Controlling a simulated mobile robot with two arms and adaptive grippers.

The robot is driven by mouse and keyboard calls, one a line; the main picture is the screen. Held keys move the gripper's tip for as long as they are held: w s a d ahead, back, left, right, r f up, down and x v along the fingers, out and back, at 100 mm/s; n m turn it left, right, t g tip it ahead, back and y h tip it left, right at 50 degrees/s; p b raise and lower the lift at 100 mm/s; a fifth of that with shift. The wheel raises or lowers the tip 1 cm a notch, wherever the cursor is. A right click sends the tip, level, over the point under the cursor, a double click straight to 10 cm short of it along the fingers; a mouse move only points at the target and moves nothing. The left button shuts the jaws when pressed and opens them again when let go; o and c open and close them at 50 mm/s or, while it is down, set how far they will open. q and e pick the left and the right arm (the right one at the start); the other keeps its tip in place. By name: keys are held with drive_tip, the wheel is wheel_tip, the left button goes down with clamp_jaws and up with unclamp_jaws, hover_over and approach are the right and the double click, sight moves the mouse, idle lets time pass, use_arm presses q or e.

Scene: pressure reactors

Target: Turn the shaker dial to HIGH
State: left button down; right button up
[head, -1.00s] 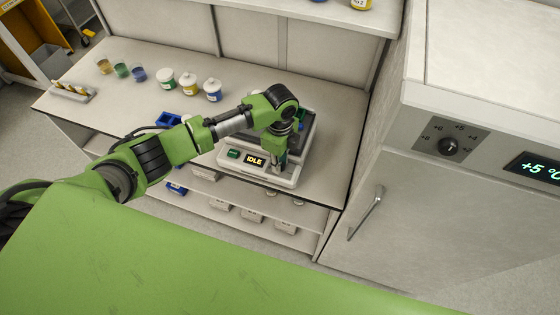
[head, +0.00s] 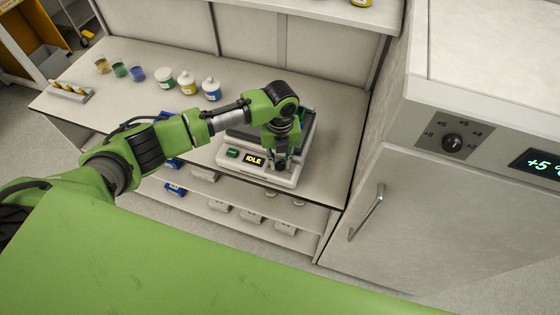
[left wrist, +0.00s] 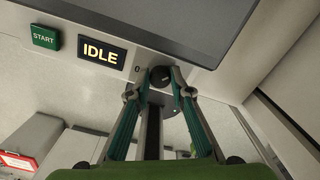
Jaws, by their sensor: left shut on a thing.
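The shaker (head: 232,162) stands on the bench, a pale box with a dark top, a green START button (left wrist: 45,37) and a display (head: 254,160) reading IDLE. Its dial (left wrist: 160,76) is a dark round knob right of the display in the left wrist view, with a "0" mark to its left. My left gripper (left wrist: 160,80) points at the shaker's front panel and is shut on the dial, one fingertip on either side. The gripper hides most of the dial's scale, and I cannot read a HIGH mark. My right gripper is not in view.
Several small jars (head: 188,82) and cups stand at the back left of the bench, beside a rack (head: 68,92). A white cabinet (head: 375,200) with a handle, its own dial (head: 453,142) and a +5 display is close on the right. Shelves lie below.

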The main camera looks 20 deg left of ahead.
sight(281, 164)
use_arm(q)
drive_tip(key=m+b, duration=0.1)
drive_tip(key=m, duration=0.4)
drive_tip(key=shift+w+m, duration=0.15)
drive_tip(key=shift+m, duration=0.15)
drive_tip(key=m+b, duration=0.2)
drive_tip(key=m, duration=0.3)
drive_tip(key=shift+d+r+m, duration=0.1)
drive_tip(key=shift+m, duration=0.2)
drive_tip(key=c, duration=1.8)
unclamp_jaws()
wheel_tip(281, 164, up, 12)
